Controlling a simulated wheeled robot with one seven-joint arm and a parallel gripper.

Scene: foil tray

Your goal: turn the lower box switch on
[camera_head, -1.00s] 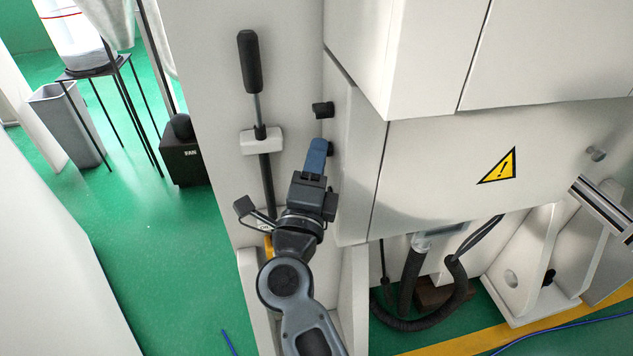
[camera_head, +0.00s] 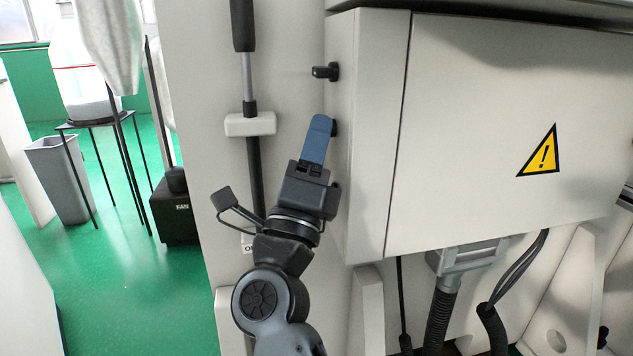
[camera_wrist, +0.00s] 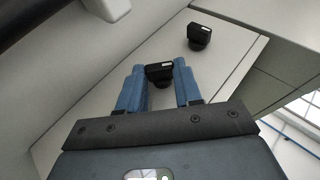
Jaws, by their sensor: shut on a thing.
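The lower box switch (camera_wrist: 159,74) is a small black knob on the narrow side wall of the white box (camera_head: 366,130). In the wrist view it sits between the two blue fingers of my gripper (camera_wrist: 158,68), which is shut on it. In the head view my gripper (camera_head: 319,125) reaches up to the side wall, and only a dark edge of the lower switch (camera_head: 335,129) shows behind the blue finger. The upper box switch (camera_head: 326,72), also black, stands free above it; it also shows in the wrist view (camera_wrist: 195,38). Both knobs lie at roughly similar angles.
A vertical rod with a black handle (camera_head: 242,25) and a white bracket (camera_head: 250,124) runs just left of my gripper. The box front bears a yellow warning sign (camera_head: 539,152). Hoses (camera_head: 440,315) hang below the box. Green floor is open at left.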

